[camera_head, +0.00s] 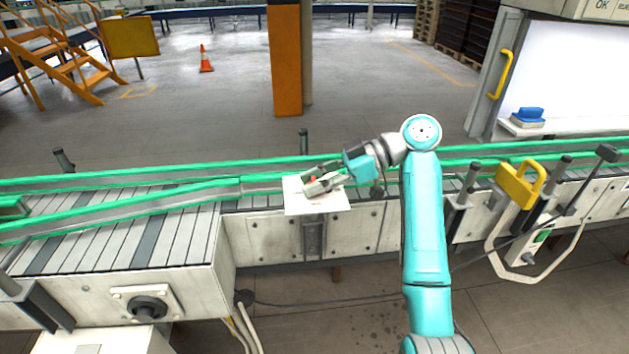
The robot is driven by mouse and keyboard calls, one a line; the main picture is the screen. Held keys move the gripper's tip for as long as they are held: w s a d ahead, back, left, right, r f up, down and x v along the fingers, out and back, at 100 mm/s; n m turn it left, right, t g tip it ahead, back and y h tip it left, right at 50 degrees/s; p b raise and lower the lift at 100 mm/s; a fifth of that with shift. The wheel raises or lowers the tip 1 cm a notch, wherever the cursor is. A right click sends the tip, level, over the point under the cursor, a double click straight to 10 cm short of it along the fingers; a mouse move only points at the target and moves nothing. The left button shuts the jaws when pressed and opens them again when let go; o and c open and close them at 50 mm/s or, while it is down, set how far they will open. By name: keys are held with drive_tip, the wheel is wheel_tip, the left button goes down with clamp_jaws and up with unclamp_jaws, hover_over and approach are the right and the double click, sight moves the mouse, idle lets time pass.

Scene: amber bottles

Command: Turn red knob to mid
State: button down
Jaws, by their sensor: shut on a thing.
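My gripper (322,179) is at the end of my turquoise arm, over a white panel on the near side of the conveyor. It is shut on the red knob (313,179), of which only a small red spot shows between the fingers. The white panel (318,203) carries the knob and is tilted toward the view. The fingers hide most of the knob, so its pointer and any position marks cannot be read.
A conveyor with green rails (120,182) runs across the view behind and beside the panel. A yellow-handled box (519,184) sits at the right. A black rotary switch (147,308) is on the front left housing. An orange pillar (285,60) stands behind.

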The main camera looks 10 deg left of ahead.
sight(314, 180)
drive_tip(key=shift+f, duration=0.1)
drive_tip(key=c, duration=0.8)
unclamp_jaws()
wheel_tip(314, 180, up, 10)
drive_tip(key=shift+r, duration=0.1)
